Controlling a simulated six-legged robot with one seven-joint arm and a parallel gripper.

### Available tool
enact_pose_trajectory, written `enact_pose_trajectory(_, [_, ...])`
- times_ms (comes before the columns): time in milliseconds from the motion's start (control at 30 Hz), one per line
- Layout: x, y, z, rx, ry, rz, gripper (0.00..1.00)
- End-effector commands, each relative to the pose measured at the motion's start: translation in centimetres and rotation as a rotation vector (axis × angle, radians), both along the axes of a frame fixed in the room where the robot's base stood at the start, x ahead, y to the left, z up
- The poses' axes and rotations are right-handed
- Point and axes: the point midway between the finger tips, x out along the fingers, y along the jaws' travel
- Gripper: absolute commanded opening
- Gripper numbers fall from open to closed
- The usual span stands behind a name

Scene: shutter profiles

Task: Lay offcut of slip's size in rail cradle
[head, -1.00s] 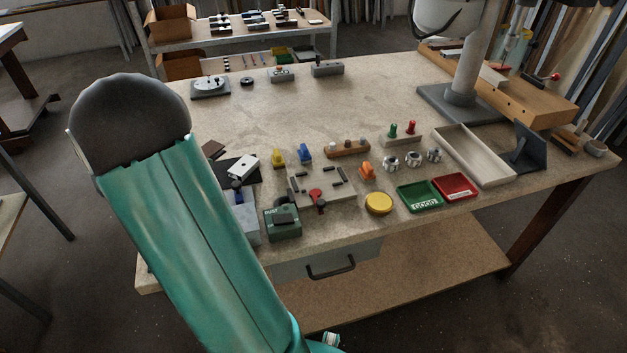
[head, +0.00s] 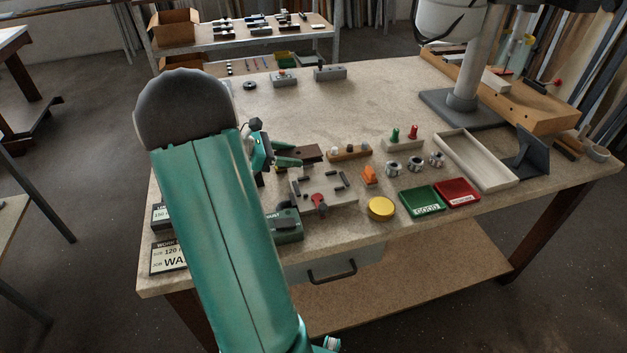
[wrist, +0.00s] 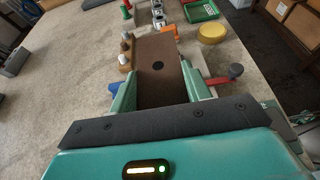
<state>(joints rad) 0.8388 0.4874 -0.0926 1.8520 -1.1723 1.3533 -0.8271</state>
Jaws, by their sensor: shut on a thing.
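My gripper (head: 288,157) is shut on a brown offcut (head: 309,152), a flat bar held out ahead of the fingers. In the wrist view the offcut (wrist: 158,66) lies between the two green fingers and has a dark round spot. I cannot tell whether this plate is the rail cradle.
A wooden peg block (head: 348,153), an orange piece (head: 369,175) and a yellow disc (head: 381,208) stand close to the plate. Green (head: 422,199) and red (head: 458,192) trays lie to the right.

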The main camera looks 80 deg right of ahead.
Motion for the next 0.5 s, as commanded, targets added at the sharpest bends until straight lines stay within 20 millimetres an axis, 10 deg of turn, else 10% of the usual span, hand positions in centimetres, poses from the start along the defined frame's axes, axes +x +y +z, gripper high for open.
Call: enact_pose_trajectory(500, [-5.6, -2.2, -6.2, 0.001, 0.000, 0.000, 0.21])
